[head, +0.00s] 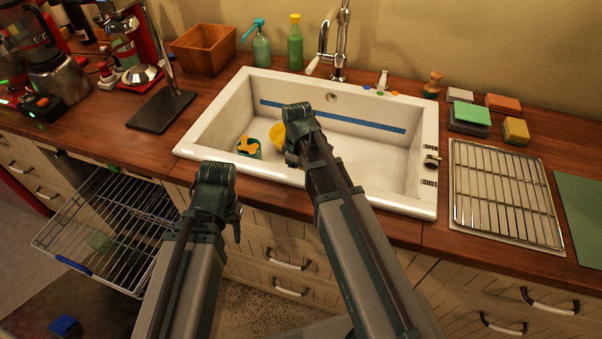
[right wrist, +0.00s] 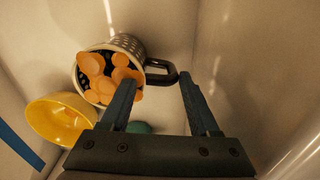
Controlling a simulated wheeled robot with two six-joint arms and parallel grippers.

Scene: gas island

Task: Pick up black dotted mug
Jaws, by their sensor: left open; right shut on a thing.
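The black dotted mug (right wrist: 125,47) lies tilted in the sink in the right wrist view, its mouth full of orange round pieces (right wrist: 108,75). Its black handle (right wrist: 165,72) reaches between the fingertips of my right gripper (right wrist: 160,82), which is shut on the handle. In the head view the right gripper (head: 297,145) is down in the sink (head: 375,165), its fingers mostly hidden by its own wrist. A green item with orange on it (head: 248,149) shows beside it; I cannot tell whether it belongs to the mug. My left gripper (head: 236,228) is open and empty in front of the sink.
A yellow bowl (right wrist: 62,118) lies beside the mug; it also shows in the head view (head: 277,133). A faucet (head: 340,45) and bottles stand behind the sink. A wire rack (head: 505,195) and sponges (head: 503,103) are at right. A pulled-out dishwasher rack (head: 105,228) is at left.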

